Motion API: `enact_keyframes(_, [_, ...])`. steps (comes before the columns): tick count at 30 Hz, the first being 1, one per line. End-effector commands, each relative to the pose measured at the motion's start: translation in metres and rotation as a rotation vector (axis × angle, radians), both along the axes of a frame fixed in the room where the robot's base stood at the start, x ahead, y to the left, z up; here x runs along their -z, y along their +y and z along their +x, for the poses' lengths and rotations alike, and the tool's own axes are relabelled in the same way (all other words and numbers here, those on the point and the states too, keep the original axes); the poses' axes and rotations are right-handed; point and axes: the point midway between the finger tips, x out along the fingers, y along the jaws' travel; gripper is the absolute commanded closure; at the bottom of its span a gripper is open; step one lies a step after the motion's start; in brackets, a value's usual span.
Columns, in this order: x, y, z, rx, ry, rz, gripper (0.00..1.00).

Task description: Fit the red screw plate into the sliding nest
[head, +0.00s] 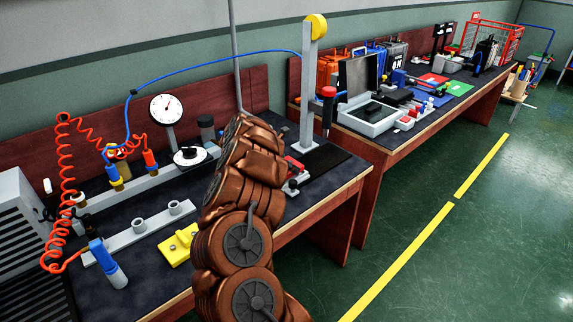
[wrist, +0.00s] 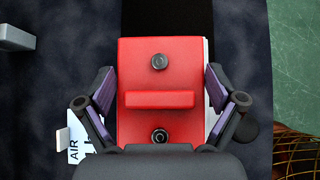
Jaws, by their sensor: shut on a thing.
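The red screw plate (wrist: 140,125) lies under my wrist camera, with a raised red bar across its middle and a dark screw above and below the bar. My gripper (wrist: 160,80) is shut on the plate, one finger at its left edge and one at its right. In the head view the red plate (head: 295,166) shows in part beside my arm, near the foot of the grey post; my arm hides most of the gripper there. A white edge (wrist: 208,55) shows under the plate's right side. The sliding nest is not clearly visible; I cannot tell whether the plate is seated.
A dark strip (head: 327,160) runs along the bench beside the grey post (head: 308,90). A white card marked AIR (wrist: 77,142) lies left of the plate. A yellow plate (head: 178,246) and a blue-handled tool (head: 107,262) are on the bench left of my arm.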

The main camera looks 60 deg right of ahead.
Motion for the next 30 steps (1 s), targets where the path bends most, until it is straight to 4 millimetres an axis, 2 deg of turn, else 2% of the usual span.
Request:
enact_keyframes(29, [0.020, 0.000, 0.000, 0.000, 0.000, -0.001, 0.73])
enact_keyframes(30, [0.020, 0.000, 0.000, 0.000, 0.000, -0.001, 0.06])
